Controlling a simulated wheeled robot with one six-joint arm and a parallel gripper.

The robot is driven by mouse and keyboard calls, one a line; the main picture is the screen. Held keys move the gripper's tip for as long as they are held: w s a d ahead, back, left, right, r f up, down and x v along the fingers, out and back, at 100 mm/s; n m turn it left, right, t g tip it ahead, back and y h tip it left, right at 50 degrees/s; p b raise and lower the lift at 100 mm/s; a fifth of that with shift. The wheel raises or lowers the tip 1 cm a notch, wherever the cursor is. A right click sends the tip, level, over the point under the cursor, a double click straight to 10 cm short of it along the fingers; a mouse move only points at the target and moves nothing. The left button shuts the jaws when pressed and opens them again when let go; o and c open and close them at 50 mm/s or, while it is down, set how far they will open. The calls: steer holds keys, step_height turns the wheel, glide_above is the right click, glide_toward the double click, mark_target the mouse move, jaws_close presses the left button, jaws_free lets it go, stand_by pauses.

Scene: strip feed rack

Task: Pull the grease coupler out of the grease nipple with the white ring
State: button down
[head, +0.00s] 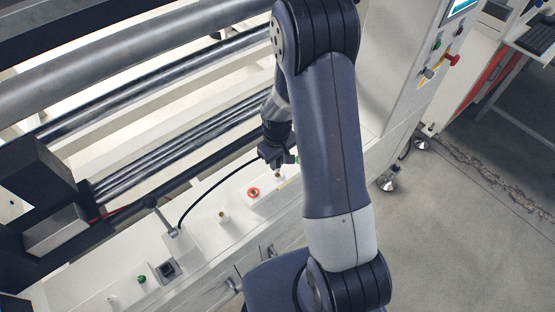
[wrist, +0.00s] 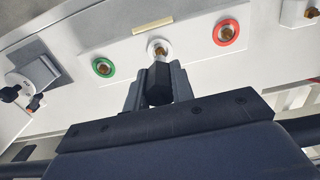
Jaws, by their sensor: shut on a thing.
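My gripper (wrist: 158,88) is shut on the dark grease coupler (wrist: 158,80), which sits between the fingers in the wrist view. The coupler's front end lines up with the grease nipple with the white ring (wrist: 160,48), and a metal tip shows inside the ring. I cannot tell for sure how far the coupler sits on the nipple. In the head view my gripper (head: 278,156) is above the white ledge, with a black hose curving away to the left; the coupler is mostly hidden there.
A green-ringed nipple (wrist: 103,67) and a red-ringed nipple (wrist: 227,33) flank the white-ringed one. The red ring also shows in the head view (head: 253,192). The hose (head: 212,188) reaches a post (head: 166,218) on the ledge. Metal rollers (head: 170,105) run behind.

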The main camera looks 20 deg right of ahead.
steer(key=shift+r, duration=0.1)
steer(key=shift+r+p, duration=0.85)
steer(key=shift+r, duration=0.55)
steer(key=shift+r+p, duration=0.85)
steer(key=shift+r, duration=0.7)
steer(key=shift+r+p, duration=0.85)
steer(key=shift+r, duration=0.65)
steer(key=shift+r, duration=0.1)
step_height(320, 180, up, 3)
steer(key=shift+f+p, duration=0.15)
steer(key=shift+p, duration=0.7)
